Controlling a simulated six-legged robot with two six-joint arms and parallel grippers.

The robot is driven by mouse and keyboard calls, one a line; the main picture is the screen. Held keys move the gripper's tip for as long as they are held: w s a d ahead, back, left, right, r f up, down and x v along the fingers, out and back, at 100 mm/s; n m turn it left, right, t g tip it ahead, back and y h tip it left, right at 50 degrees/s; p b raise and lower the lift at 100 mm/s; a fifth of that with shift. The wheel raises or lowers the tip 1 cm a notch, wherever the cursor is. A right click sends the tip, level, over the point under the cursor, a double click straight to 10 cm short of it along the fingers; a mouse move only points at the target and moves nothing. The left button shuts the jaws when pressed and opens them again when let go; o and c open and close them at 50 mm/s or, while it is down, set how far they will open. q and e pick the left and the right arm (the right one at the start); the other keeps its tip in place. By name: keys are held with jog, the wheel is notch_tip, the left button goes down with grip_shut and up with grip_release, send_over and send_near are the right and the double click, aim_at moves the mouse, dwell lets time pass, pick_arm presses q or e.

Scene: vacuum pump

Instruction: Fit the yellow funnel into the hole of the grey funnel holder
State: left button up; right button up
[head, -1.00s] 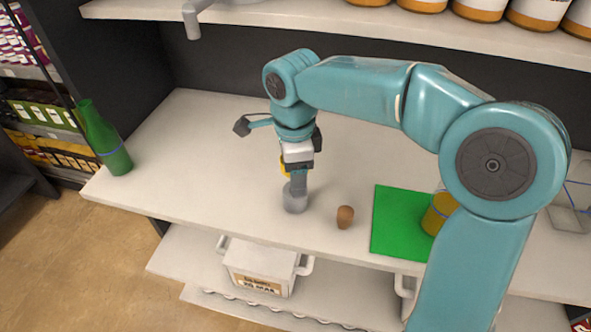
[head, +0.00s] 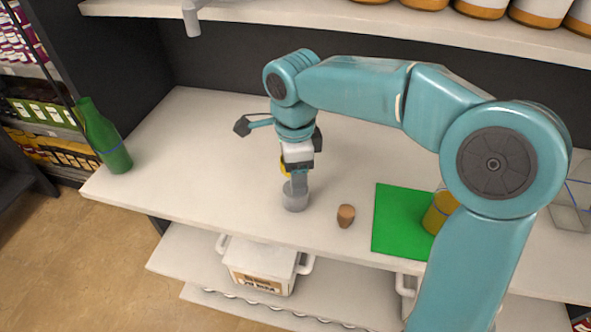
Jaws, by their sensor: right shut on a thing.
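My right gripper (head: 299,178) points down over the grey funnel holder (head: 294,203), which stands on the white shelf. The gripper is shut on the yellow funnel (head: 284,166). Only a small yellow patch of the funnel shows, at the left of the jaws; the rest is hidden by the gripper. The fingertips are right at the holder's top. I cannot tell whether the funnel's stem is in the hole, because the gripper covers it. My left gripper is not in view.
A brown cork (head: 346,216) lies right of the holder. Further right, a yellow container (head: 440,212) stands on a green mat (head: 396,222), partly behind my arm. A green bottle (head: 104,140) stands at the shelf's left end. The shelf left of the holder is clear.

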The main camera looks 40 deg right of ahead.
jog(key=shift+f, duration=0.3)
dwell(0.4)
jog(key=shift+f+b, duration=0.35)
jog(key=shift+b, duration=0.1)
jog(key=shift+f, duration=0.35)
jog(key=shift+f+b, duration=0.15)
jog(key=shift+b, duration=0.2)
jog(key=shift+s+f, duration=0.1)
jog(key=shift+f, duration=0.05)
